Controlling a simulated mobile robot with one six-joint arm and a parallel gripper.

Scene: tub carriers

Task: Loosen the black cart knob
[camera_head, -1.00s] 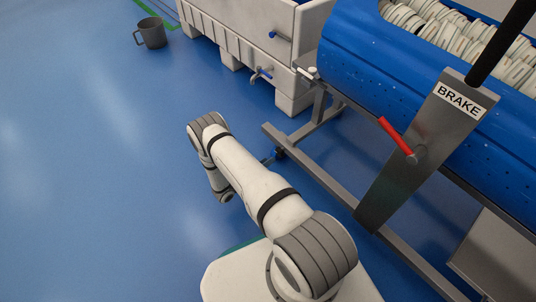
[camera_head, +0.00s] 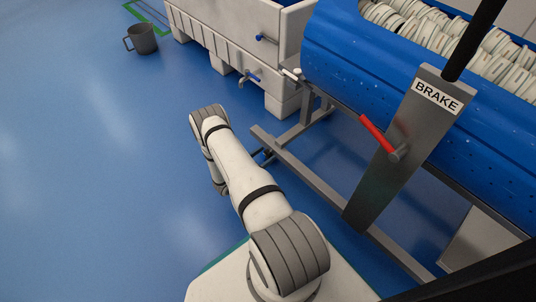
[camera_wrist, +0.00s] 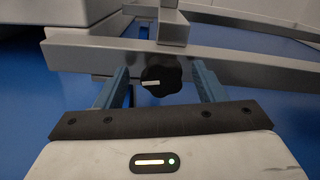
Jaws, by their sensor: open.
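The black knob (camera_wrist: 161,79) shows in the wrist view, a lobed knob with a pale mark on its face. It sits at the grey cart frame rail (camera_wrist: 235,69). My gripper (camera_wrist: 162,76) is open, with one blue finger on each side of the knob and a visible gap on both sides. I cannot tell how far the fingertips reach past it. In the head view my arm reaches down to the frame's near foot (camera_head: 268,139); the knob and fingers cannot be made out clearly there.
A blue perforated tub (camera_head: 335,62) full of pale pieces rests on the cart frame. A BRAKE plate (camera_head: 385,175) with a red lever (camera_head: 376,133) stands at the right. The left floor is clear.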

